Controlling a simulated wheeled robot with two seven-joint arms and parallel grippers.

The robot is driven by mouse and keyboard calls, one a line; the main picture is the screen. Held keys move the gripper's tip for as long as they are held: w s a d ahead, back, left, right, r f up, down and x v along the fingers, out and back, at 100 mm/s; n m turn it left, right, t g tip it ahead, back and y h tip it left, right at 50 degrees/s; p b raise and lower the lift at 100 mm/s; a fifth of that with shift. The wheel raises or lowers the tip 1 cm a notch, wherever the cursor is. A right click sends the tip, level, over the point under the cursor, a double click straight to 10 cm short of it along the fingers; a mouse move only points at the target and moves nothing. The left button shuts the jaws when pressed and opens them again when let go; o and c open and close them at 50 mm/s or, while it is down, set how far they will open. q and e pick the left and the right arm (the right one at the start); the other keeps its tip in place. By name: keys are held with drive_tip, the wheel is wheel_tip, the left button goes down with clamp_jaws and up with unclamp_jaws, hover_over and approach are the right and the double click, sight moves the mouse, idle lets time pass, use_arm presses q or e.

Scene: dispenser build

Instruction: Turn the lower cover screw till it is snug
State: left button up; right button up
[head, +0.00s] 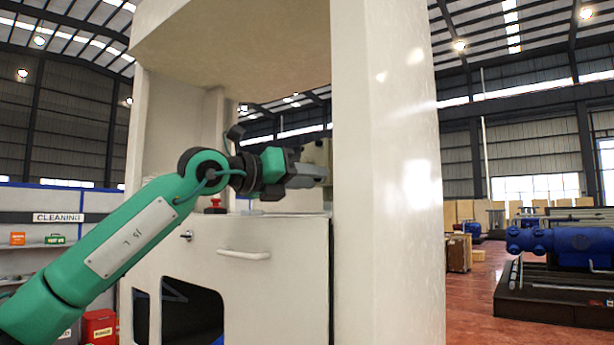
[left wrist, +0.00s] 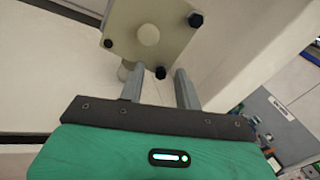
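The cover (left wrist: 172,42) is a cream square plate with a round knob in its middle, at the top of the left wrist view. Dark screw heads show at its upper right (left wrist: 196,19) and left corners (left wrist: 108,43). The lower cover screw (left wrist: 160,72) is a dark head at the plate's bottom corner. My left gripper (left wrist: 159,78) is open, its two grey fingers apart, with the lower screw between the fingertips in the picture. I see no finger touching it. In the head view the left gripper (head: 318,175) reaches the cover (head: 320,152), which the pillar partly hides. My right gripper is not in view.
A thick white pillar (head: 385,200) stands just right of the left gripper. Below it is a white cabinet (head: 285,270) with a handle (head: 243,254) and a red button (head: 215,204). A pale housing overhangs above. Blue machinery (head: 570,242) stands far right.

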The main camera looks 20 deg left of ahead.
use_arm(q)
drive_tip(key=c, duration=0.7)
clamp_jaws()
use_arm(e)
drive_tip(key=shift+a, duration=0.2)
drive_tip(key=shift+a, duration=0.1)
